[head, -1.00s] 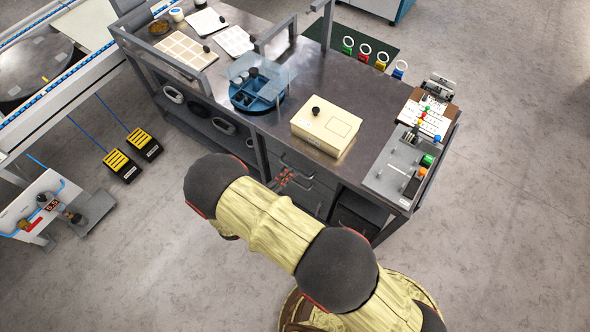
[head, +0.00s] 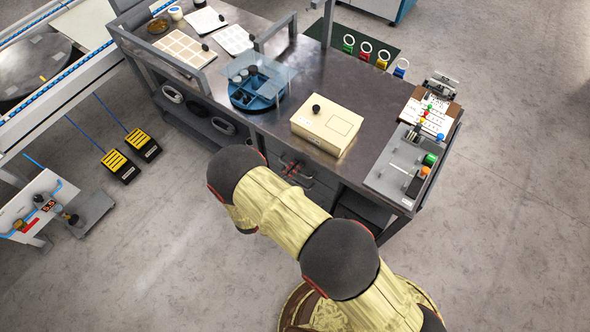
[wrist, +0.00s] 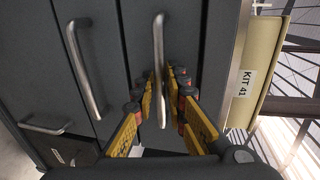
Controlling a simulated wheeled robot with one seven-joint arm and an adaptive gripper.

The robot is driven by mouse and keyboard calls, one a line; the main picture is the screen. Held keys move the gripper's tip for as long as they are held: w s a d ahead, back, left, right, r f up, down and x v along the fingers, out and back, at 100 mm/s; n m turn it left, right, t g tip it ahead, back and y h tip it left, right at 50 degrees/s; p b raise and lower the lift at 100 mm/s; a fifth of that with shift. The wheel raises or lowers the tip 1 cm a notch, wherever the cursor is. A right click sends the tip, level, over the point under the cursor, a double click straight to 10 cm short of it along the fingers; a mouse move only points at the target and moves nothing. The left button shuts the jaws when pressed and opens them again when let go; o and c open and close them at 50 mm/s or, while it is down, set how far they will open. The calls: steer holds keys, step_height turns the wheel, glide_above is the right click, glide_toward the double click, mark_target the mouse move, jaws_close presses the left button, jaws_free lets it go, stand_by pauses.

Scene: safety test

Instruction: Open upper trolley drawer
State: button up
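The upper trolley drawer (wrist: 190,35) has a dark grey front and a curved metal bar handle (wrist: 159,60) in the wrist view. It lies nearest the workbench top edge and looks closed. My gripper (wrist: 165,82) has yellow fingers with dark and red tips. It is open, with one finger on each side of the handle; contact cannot be made out. In the head view my gripper (head: 293,168) is at the drawer fronts, partly hidden by my arm.
A lower drawer handle (wrist: 83,68) is to the left in the wrist view, with another handle (wrist: 45,126) beyond. A cream box (head: 327,124) marked KIT 41 sits on the metal worktop (head: 375,95) above the drawers. The floor in front is clear.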

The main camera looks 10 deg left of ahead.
steer(key=shift+c, duration=0.2)
jaws_close()
stand_by(0.5)
